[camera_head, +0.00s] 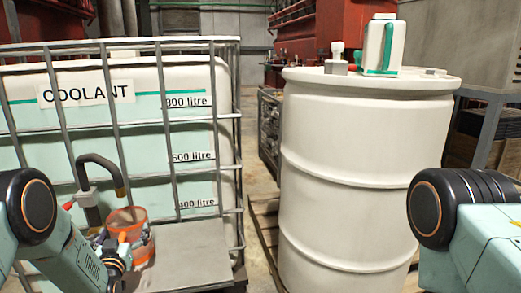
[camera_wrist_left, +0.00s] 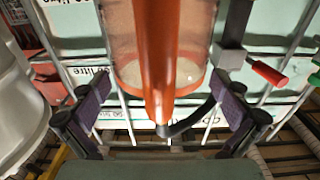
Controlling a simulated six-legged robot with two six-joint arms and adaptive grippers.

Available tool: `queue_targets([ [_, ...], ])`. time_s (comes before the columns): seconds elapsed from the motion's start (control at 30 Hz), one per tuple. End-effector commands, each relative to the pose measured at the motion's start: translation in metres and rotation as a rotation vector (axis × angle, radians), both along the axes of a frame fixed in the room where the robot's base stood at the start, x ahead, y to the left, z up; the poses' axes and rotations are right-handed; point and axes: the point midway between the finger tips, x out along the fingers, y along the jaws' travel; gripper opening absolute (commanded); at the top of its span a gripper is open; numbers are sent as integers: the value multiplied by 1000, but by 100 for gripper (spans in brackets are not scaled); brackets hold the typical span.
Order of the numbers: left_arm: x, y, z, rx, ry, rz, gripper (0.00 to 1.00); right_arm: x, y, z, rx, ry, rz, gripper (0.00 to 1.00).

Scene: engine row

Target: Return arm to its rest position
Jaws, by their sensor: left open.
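My left gripper (camera_head: 121,246) is low on the left in the head view, right at an orange-rimmed clear jug (camera_head: 138,232). The jug stands on the grey ledge (camera_head: 190,258) in front of the coolant tank, below a dark curved spout (camera_head: 104,165). In the left wrist view my left gripper (camera_wrist_left: 162,82) has its two purple-padded fingers spread wide. The jug's orange handle (camera_wrist_left: 157,60) lies between them, with a visible gap on each side. My right arm shows at the right edge of the head view, but its gripper is out of frame.
The caged coolant tank (camera_head: 85,120) fills the left. A big white drum (camera_head: 365,170) stands on a wooden pallet (camera_head: 268,222), with a white-and-green canister (camera_head: 383,45) on top. A narrow aisle runs between tank and drum. A red tap handle (camera_wrist_left: 268,73) is close to the left gripper.

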Motion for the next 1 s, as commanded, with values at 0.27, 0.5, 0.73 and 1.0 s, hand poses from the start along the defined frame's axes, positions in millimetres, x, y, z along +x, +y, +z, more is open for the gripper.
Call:
queue_targets([
  [0.27, 0, 0, 2, 0, -2, 1, 100, 0, 0, 1, 0, 0, 0, 40],
  [0.5, -5, -1, -2, 0, -1, 1, 100, 0, 0, -2, 0, 0, 0, 40],
  [0.73, -33, -7, -2, -1, 0, 1, 100, 0, 0, -2, 0, 0, 0, 40],
  [1.0, -70, -17, -2, 0, 1, 0, 100, 0, 0, -2, 0, 0, 0, 40],
])
